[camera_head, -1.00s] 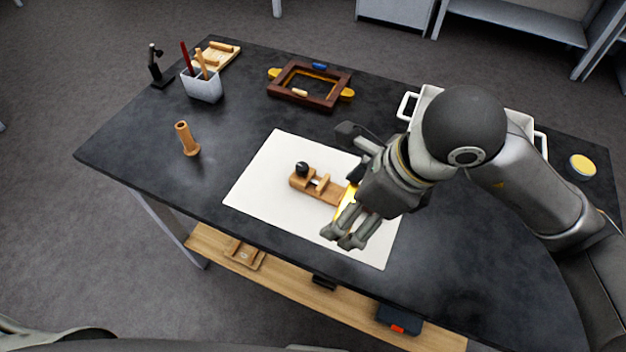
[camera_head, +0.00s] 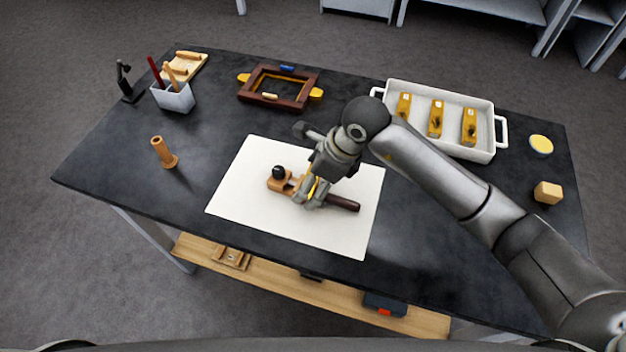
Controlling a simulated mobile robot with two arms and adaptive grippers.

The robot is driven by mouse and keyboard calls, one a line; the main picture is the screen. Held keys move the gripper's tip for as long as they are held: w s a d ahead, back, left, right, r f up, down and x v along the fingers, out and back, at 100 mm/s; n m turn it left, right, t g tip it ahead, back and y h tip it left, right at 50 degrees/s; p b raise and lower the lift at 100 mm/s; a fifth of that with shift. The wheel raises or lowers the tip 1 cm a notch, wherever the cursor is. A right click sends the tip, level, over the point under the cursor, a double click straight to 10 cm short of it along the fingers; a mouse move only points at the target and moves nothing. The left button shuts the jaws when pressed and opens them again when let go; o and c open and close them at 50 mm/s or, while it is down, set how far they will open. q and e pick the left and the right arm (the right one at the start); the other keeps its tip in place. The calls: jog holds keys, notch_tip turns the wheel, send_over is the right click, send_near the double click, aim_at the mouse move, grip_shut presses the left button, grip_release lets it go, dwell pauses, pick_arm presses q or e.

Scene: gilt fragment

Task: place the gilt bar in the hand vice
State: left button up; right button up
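The wooden hand vice (camera_head: 276,184) lies on the white sheet, with a black knob at its left end and a dark handle (camera_head: 343,203) reaching out to the right. My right gripper (camera_head: 309,199) is low over the middle of the vice, its fingers around a yellow strip that I take as the gilt bar (camera_head: 312,187). The gripper hides most of the bar and the vice's jaws. I cannot tell whether the bar sits inside the jaws. My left gripper is not in view.
A white tray (camera_head: 487,153) with three gilt blocks stands at the back right. A yellow lid (camera_head: 541,145) and a wooden block (camera_head: 547,192) are at the right.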

jog(key=shift+f, duration=0.8)
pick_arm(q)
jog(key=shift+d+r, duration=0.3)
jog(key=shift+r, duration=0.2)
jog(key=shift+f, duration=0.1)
pick_arm(e)
jog(key=shift+f, duration=0.1)
jog(key=shift+f, duration=0.2)
jog(key=o, duration=0.8)
jog(key=shift+r, duration=0.1)
jog(key=shift+r, duration=0.2)
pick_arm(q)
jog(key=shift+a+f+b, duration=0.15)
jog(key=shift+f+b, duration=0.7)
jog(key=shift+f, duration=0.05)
pick_arm(e)
jog(key=v, duration=1.2)
